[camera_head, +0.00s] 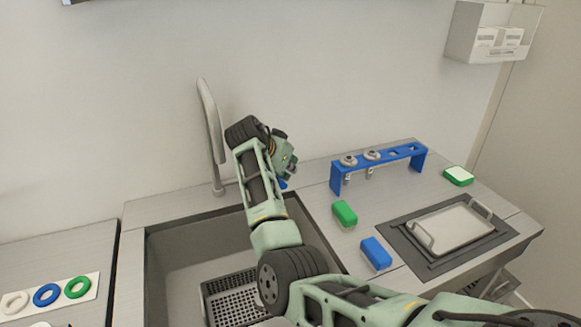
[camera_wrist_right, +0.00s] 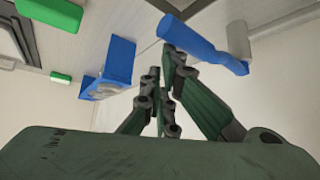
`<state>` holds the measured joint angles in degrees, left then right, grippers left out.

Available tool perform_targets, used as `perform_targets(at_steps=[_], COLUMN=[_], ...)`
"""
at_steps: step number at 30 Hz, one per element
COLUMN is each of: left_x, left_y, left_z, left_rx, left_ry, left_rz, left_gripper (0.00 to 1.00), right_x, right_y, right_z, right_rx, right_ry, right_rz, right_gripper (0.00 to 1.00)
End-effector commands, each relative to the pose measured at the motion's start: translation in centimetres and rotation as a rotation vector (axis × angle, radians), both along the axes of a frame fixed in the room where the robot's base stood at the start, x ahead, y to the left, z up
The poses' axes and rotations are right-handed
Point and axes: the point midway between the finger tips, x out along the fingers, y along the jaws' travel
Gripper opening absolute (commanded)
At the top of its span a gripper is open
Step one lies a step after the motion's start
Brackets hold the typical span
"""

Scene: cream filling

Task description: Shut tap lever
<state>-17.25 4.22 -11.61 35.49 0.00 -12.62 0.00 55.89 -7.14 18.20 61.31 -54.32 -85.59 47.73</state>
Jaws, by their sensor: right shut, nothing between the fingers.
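The tap shows in the head view as a tall grey spout (camera_head: 212,130) at the back edge of the sink. A blue lever (camera_wrist_right: 195,38) shows in the right wrist view, joined to a short grey post (camera_wrist_right: 238,40). In the head view only a small blue bit (camera_head: 283,184) shows below my right gripper (camera_head: 289,160), which hides the rest. My right gripper, also in the right wrist view (camera_wrist_right: 168,68), is shut and empty. Its fingertips are close beside the lever; I cannot tell if they touch. My left gripper is not in view.
A blue rack (camera_head: 335,178) holding metal parts stands right of the gripper. A green block (camera_head: 344,213) and a blue block (camera_head: 376,252) lie on the counter. A tray (camera_head: 455,228) is further right. The sink (camera_head: 175,250) holds a dark basket (camera_head: 228,300).

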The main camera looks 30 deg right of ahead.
Motion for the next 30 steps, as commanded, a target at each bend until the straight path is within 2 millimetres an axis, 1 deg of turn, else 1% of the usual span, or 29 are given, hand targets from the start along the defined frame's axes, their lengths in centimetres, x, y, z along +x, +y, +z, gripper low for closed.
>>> perform_targets(at_steps=[1,9,14,17,24,27,30], left_x=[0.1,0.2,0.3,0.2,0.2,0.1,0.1], left_y=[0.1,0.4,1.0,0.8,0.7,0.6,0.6], left_z=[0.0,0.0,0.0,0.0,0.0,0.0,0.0], left_rx=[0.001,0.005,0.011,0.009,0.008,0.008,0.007], left_ry=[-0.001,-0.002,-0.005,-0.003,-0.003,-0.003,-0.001], left_rz=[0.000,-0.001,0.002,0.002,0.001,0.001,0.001], left_gripper=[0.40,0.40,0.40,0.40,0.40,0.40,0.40], right_x=[0.0,0.0,0.0,0.0,0.0,0.0,0.0], right_y=[0.3,0.4,0.5,0.4,0.1,0.0,-0.1], right_z=[-0.3,-0.5,-0.2,1.0,5.9,7.6,8.9], right_rx=[0.006,0.009,0.010,0.010,0.005,0.004,0.003], right_ry=[0.006,0.007,0.008,0.005,-0.001,-0.001,-0.001], right_rz=[0.003,0.005,0.005,0.004,0.001,0.001,0.001], right_gripper=[0.00,0.00,0.00,0.00,0.00,0.00,0.00])
